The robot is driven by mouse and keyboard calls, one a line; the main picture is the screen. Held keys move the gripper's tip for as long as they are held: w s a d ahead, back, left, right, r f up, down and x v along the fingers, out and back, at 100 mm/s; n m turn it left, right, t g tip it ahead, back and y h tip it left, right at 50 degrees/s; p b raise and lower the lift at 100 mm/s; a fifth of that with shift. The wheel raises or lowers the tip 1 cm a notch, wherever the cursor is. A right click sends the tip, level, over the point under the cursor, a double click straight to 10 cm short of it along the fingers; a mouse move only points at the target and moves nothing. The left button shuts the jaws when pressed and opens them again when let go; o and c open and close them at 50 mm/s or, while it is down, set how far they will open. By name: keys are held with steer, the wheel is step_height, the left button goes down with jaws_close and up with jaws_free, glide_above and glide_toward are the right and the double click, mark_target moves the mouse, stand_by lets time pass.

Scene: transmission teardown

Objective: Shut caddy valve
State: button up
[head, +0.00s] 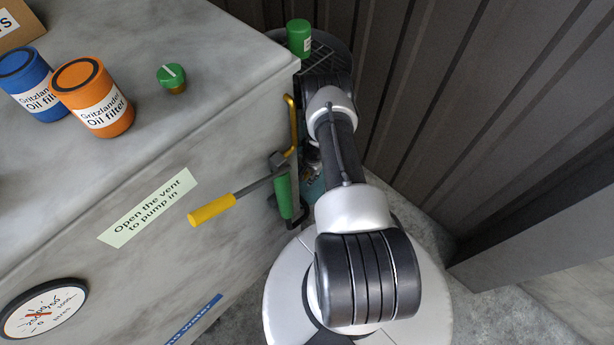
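The caddy looks like the large pale grey marbled tank (215,75), seen from above at left. A lever with a yellow grip (212,210) sticks out to the left from its side, on a grey pivot by a green cylinder (284,196). A bent yellow pipe or handle (291,125) stands above it at the tank's edge. A green knob with a white stripe (171,76) sits on the tank's top. I cannot tell which of these is the valve. My arm reaches up past the tank's right edge. My gripper is hidden behind the arm and tank.
An orange oil filter (92,96) and a blue one (28,84) stand on the top, with a cardboard box (20,25) behind. A green can (299,38) stands beyond the far edge. A gauge (45,309) is on the side. A dark corrugated wall (480,110) bounds the right.

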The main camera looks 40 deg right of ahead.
jaws_close()
stand_by(0.5)
